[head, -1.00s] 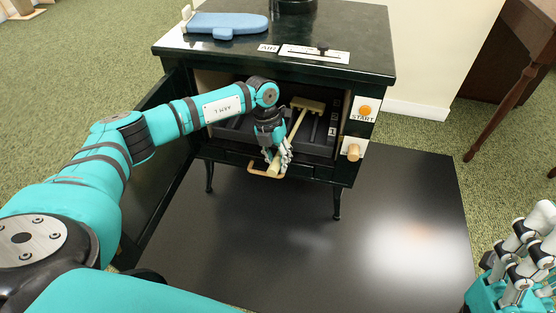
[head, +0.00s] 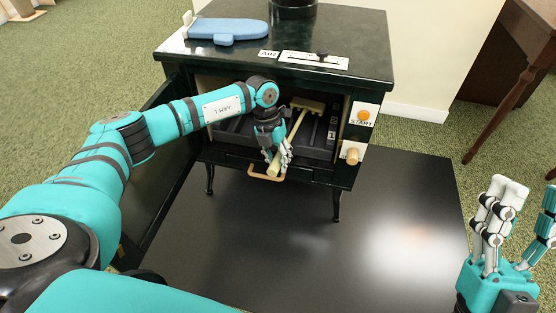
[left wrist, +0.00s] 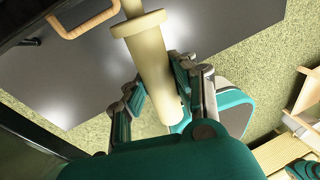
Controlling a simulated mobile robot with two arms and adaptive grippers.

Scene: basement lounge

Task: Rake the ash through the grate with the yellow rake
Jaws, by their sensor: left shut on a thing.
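The yellow rake (head: 297,130) reaches into the open firebox of a dark green stove (head: 350,70). Its wide head (head: 308,104) is inside, toward the right, and its handle slopes down and out over the front edge. My left gripper (head: 277,160) is shut on the handle near its outer end; the thick pale grip (left wrist: 152,65) lies between the fingers in the left wrist view. The dark grate (head: 235,138) shows as bars in the firebox, partly behind my left arm. I cannot make out ash. My right gripper (head: 518,225) is open and empty at the lower right.
The open stove door (head: 160,170) stands to the left of the firebox. A wooden drawer handle (head: 252,173) is just below my left gripper. A start button (head: 364,115) and a wooden knob (head: 352,155) are on the right. A blue mitt-like thing (head: 228,26) lies on top.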

